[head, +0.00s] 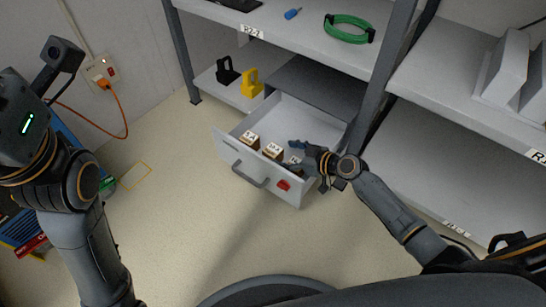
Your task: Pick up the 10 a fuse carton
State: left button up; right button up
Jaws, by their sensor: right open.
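Small brown cartons with white labels stand in a row in an open drawer (230,158). One carton (251,141) is at the left, one (272,151) is in the middle, and a third (295,160) is at the right, partly hidden by my right gripper. The labels seem to end in "A", but the numbers are too small to read surely, so I cannot tell which is the 10 A fuse carton. My right gripper (292,154) is open over the right carton; contact cannot be told. My left arm is at the left, its gripper out of view.
The drawer has a grey handle (249,174) and a red part (283,184) on its front. A shelf post (388,62) stands behind my right arm. A yellow padlock-shaped item (251,84) and a black one (227,72) sit behind the drawer. The floor in front is clear.

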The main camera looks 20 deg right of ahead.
aim_at(276, 152)
jog(key=b+x, duration=0.1)
jog(key=x, duration=0.2)
jog(key=shift+w+a+f, duration=0.1)
jog(key=shift+w+f, duration=0.05)
jog(key=shift+w, duration=0.05)
jog(key=shift+c, duration=0.3)
jog(key=c, duration=1.3)
jog(key=shift+o, duration=0.2)
